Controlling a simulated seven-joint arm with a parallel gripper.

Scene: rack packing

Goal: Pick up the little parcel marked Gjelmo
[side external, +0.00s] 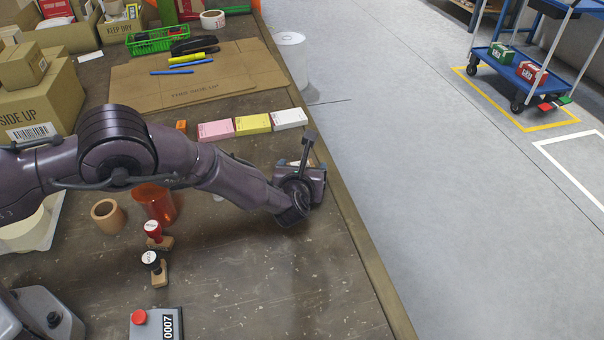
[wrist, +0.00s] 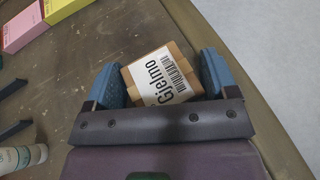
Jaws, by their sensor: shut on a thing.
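The little parcel (wrist: 160,75) is a small brown box with a white label reading Gjelmo and a barcode. In the wrist view it sits between the two blue fingers of my gripper (wrist: 163,80), which is shut on it. In the side external view my gripper (side external: 300,172) is low over the table near its right edge. The parcel is mostly hidden there by my wrist and gripper. I cannot tell whether it touches the table.
Pink, yellow and white pads (side external: 253,124) lie in a row behind my gripper. Two stamps (side external: 155,262), a brown tape roll (side external: 108,215) and a counter box (side external: 157,324) stand to the left and front. The table's right edge (side external: 350,215) is close. The front middle of the table is clear.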

